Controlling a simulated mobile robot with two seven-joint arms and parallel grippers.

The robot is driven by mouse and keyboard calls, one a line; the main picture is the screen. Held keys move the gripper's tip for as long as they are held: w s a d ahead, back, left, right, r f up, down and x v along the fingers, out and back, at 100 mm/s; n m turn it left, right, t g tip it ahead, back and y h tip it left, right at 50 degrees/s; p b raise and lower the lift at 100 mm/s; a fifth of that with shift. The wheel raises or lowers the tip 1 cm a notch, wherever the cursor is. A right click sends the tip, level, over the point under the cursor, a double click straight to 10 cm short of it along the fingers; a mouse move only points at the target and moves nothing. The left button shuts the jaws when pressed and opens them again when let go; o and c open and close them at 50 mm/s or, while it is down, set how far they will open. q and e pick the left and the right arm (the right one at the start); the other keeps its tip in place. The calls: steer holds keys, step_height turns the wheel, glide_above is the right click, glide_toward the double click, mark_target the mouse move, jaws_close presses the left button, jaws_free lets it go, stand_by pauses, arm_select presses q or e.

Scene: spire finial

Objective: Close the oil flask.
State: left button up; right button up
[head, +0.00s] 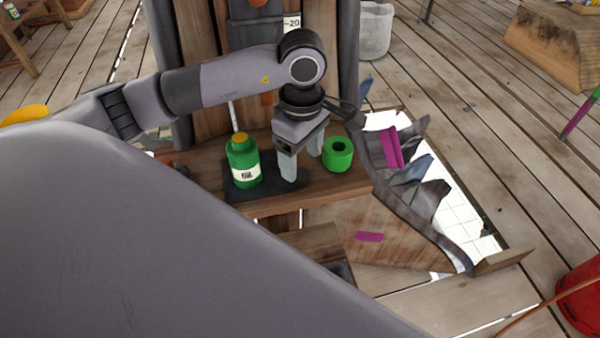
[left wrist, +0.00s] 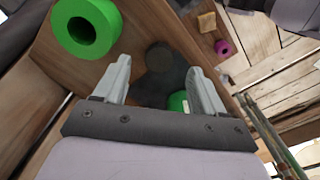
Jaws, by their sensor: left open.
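The green oil flask (head: 243,163), with a white label reading OIL and an orange-yellow top, stands upright on a dark mat (head: 270,187) on a wooden bench. I cannot tell whether that top is a stopper. My left gripper (head: 302,167) points down just right of the flask, open and apart from it. In the left wrist view, a dark round piece (left wrist: 159,56) shows between and beyond the open fingers; the gripper hides it in the head view. My right gripper is out of view.
A green ring-shaped piece (head: 337,156) with a dark hole stands on the bench right of the gripper. A jagged grey structure (head: 410,190) with a purple piece (head: 391,148) lies farther right. A grey bucket (head: 375,32) stands behind.

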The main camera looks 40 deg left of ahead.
mark_target(301, 174)
arm_select(q)
step_height(301, 174, down, 4)
steer(key=shift+a+f, duration=0.15)
steer(key=shift+f, duration=0.05)
steer(key=c, duration=1.1)
